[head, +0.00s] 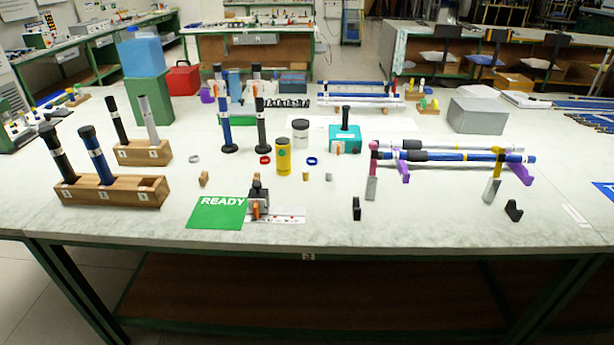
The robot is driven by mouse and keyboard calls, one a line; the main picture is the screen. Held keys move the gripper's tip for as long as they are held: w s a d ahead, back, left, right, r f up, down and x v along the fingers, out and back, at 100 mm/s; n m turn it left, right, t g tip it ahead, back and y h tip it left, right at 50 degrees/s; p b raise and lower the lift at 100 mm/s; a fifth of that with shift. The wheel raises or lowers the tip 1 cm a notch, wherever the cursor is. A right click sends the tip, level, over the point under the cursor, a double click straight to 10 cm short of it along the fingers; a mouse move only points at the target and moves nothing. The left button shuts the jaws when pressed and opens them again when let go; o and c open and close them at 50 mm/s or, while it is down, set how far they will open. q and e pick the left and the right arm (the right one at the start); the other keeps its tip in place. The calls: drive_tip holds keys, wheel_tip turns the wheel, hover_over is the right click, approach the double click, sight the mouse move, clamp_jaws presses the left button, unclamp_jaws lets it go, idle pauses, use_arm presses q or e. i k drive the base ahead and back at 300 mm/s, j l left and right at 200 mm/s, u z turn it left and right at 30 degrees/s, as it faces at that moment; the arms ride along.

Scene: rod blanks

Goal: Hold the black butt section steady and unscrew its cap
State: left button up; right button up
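Several black sections are in view, and I cannot tell for sure which is the butt section. A thick black tube with a dark cap (47,129) leans in the front left wooden rack (148,193). A blue tube with a black cap (95,155) leans beside it. A thinner black tube (116,119) leans in the rear wooden rack (128,156). Another black tube (262,128) stands upright on a round black foot, next to a blue one (225,128). The caps in view sit on their tubes. Neither of my grippers is in view.
A green READY card (216,214) lies at the front edge beside a small black-and-orange fixture (259,204). A yellow can (284,157), teal box (344,139) and long blue rod (450,156) on purple stands are further right.

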sight(56, 148)
drive_tip(key=u, duration=1.45)
